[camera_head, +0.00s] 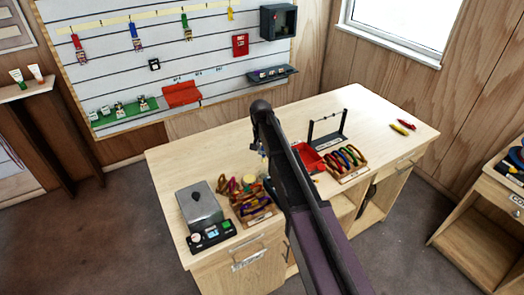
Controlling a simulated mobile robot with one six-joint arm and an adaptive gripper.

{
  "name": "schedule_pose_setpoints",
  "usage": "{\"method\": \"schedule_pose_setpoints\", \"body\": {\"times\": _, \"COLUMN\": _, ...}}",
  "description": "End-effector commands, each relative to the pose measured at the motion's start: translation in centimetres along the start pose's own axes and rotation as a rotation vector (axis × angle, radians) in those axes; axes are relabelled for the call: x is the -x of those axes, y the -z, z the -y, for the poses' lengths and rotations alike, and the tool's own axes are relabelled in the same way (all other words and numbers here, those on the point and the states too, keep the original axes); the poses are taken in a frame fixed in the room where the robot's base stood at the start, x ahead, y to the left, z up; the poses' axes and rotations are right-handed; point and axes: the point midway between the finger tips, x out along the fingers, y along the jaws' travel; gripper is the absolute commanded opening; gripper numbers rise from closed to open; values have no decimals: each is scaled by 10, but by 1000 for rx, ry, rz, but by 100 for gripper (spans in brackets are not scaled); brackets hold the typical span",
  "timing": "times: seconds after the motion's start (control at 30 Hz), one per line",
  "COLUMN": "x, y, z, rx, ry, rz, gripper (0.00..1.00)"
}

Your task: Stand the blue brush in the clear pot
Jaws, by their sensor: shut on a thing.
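My arm reaches over the workbench, and its wrist bends down near the bench's middle. My gripper (263,148) is small in this view and partly hidden by the arm. It is shut on a thin bluish thing, which looks like the blue brush (263,155). The brush hangs above the bench, just left of the arm; its lower end is hard to make out. I cannot pick out the clear pot; the arm hides part of the bench.
On the workbench (190,160), a grey-lidded box (199,205) and a wooden tray of coloured gear (236,215) stand left of the arm. Right of it are a red tray (310,160), a rack of coloured loops (350,172) and a dark stand (327,138). The back left is clear.

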Motion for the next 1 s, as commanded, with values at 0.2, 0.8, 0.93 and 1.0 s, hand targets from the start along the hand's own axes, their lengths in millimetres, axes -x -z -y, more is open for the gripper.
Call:
{"method": "schedule_pose_setpoints", "body": {"times": 0.2, "x": -18, "y": 0, "z": 2, "rx": 0, "ry": 0, "rz": 0, "gripper": 0}}
{"method": "schedule_pose_setpoints", "body": {"times": 0.8, "x": -34, "y": -1, "z": 3, "rx": 2, "ry": 0, "rz": 0, "gripper": 0}}
{"method": "schedule_pose_setpoints", "body": {"times": 0.93, "x": -34, "y": -1, "z": 3, "rx": 2, "ry": 0, "rz": 0, "gripper": 0}}
{"method": "schedule_pose_setpoints", "body": {"times": 1.0, "x": -34, "y": -1, "z": 3, "rx": 2, "ry": 0, "rz": 0, "gripper": 0}}
